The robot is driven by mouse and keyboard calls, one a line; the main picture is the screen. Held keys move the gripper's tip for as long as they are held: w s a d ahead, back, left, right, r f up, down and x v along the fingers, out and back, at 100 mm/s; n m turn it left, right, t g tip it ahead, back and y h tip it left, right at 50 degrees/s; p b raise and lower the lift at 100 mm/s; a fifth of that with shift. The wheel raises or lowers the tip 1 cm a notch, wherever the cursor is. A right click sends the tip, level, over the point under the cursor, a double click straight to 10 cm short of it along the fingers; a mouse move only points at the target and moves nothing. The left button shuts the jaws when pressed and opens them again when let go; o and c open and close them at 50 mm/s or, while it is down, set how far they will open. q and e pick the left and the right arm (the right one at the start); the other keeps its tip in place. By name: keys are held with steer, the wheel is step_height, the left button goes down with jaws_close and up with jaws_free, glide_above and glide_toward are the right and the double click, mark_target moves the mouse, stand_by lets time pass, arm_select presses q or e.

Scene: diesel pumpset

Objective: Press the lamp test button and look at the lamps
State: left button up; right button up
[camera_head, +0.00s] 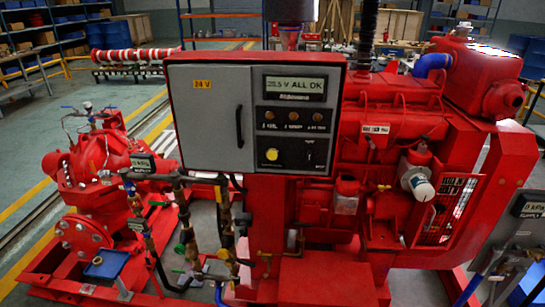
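A grey control cabinet (210,115) with a red frame stands in the middle, mounted on the red pumpset. Its display (295,87) reads "ALL OK" after a voltage figure. Below it, a black strip holds three small round amber-brown lamps (293,116); they look dull, but I cannot tell for sure whether they are lit. Under the strip, a round yellow button (271,154) sits on a black panel, beside a small switch or keyhole (309,155). The labels are too small to read. Neither of my grippers is in view, and nothing covers the cabinet front.
The red engine (390,130) stands right of the cabinet and the red pump (95,170) left of it. Pipes with valves (185,225) rise below the cabinet. A grey box (525,215) stands at the right edge. Open floor (30,130) lies to the left.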

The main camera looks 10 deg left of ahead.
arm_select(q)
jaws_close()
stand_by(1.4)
